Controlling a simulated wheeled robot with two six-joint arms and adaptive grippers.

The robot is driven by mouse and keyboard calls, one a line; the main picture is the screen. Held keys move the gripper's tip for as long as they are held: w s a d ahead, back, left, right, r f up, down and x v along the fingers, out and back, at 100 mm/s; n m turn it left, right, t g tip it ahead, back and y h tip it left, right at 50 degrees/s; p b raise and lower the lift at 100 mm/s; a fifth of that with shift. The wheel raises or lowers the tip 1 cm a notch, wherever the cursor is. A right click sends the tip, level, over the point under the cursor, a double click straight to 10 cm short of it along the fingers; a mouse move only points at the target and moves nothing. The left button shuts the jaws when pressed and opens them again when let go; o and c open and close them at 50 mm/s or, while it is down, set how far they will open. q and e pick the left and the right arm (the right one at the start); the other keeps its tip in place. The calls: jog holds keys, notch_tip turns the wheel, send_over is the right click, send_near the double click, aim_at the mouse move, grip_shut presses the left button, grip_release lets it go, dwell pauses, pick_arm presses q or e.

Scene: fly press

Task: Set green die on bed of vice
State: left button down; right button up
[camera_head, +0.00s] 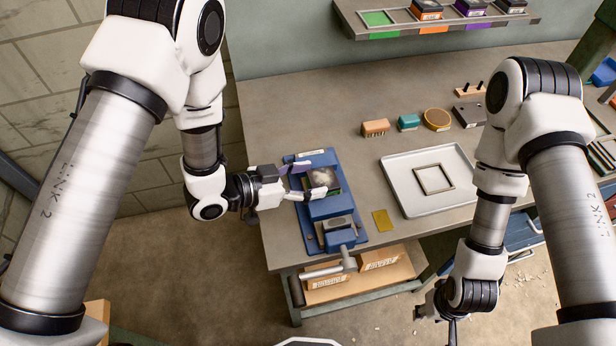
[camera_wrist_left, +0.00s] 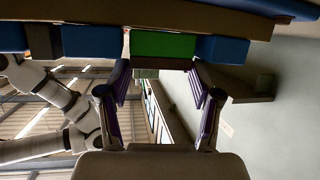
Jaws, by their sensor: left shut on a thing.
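The green die (camera_head: 327,178), a dark block with a pale metallic top and green sides, is at the blue vice (camera_head: 309,232) on the bench's left end. My left gripper (camera_head: 314,180) reaches in from the left with its fingers on either side of the die, shut on it. In the left wrist view the die's green face (camera_wrist_left: 163,44) lies between blue vice parts (camera_wrist_left: 222,48). Whether its underside touches the bed is hidden. My right gripper (camera_head: 438,308) hangs low right, in front of the bench; its finger state is unclear.
A pale tray (camera_head: 400,196) with a square frame and a small yellow plate (camera_head: 382,220) lie right of the vice. Several small blocks stand behind. A shelf (camera_head: 350,14) holds colour-marked dies; its green place (camera_head: 377,18) is empty. The vice handle (camera_head: 335,267) overhangs the front edge.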

pick_arm(q)
jog(key=shift+r, duration=0.1)
jog(key=shift+c, duration=0.7)
grip_release()
jog(key=v, duration=1.2)
